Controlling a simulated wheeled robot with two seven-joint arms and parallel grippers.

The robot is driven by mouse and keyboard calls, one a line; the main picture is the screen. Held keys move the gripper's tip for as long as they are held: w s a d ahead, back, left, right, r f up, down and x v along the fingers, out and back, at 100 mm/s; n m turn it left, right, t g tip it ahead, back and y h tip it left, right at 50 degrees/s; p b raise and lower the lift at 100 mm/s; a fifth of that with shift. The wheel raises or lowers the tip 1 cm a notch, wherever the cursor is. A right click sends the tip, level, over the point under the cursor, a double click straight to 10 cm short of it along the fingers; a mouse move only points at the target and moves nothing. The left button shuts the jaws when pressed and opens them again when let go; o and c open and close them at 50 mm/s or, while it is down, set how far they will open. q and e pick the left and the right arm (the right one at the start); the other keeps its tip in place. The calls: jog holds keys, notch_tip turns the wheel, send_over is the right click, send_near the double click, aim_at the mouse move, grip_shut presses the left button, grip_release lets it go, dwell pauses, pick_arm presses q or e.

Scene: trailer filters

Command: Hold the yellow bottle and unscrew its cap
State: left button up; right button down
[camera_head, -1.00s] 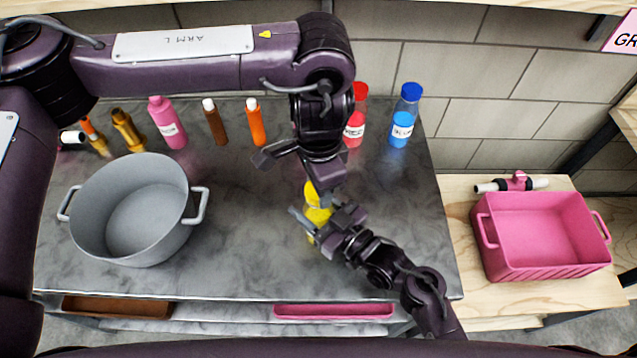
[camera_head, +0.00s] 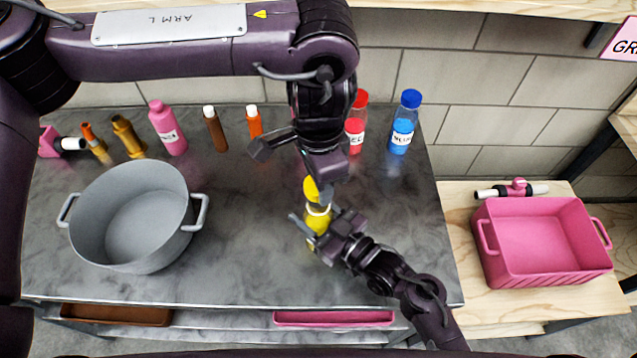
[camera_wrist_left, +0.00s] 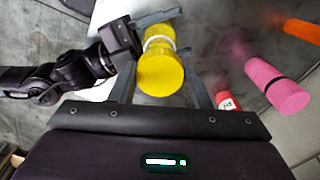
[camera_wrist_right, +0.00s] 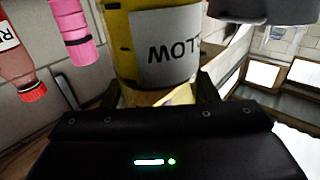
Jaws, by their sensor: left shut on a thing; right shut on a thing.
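The yellow bottle (camera_head: 318,224) stands on the grey table near its middle, its label partly showing in the right wrist view (camera_wrist_right: 165,45). My right gripper (camera_head: 322,228) is shut on its body from the right front. The yellow cap (camera_head: 311,189) is above it; a pale band shows between cap and body. The cap faces the left wrist camera (camera_wrist_left: 162,74). My left gripper (camera_head: 314,176) is above the bottle, pointing down, shut on the cap; its fingers partly hide it. I cannot tell whether the cap is clear of the neck.
A grey pot (camera_head: 135,215) stands at left. Small bottles line the back, with a red bottle (camera_head: 356,125) and a blue bottle (camera_head: 403,125) close behind my left gripper. A pink crate (camera_head: 545,240) sits on the wooden bench at right.

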pick_arm(q)
notch_tip(320, 180, up, 2)
pick_arm(e)
jog(key=shift+c, duration=2.3)
grip_release()
jog(key=shift+d, duration=0.1)
pick_arm(q)
jog(key=shift+f, duration=0.15)
pick_arm(e)
jog(key=shift+s+d+f, duration=0.15)
jog(key=shift+s+d, duration=0.1)
jog(key=shift+s, duration=0.05)
pick_arm(q)
jog(key=shift+f+b, duration=0.9)
jog(key=shift+b, duration=0.1)
pick_arm(e)
jog(key=v, duration=1.1)
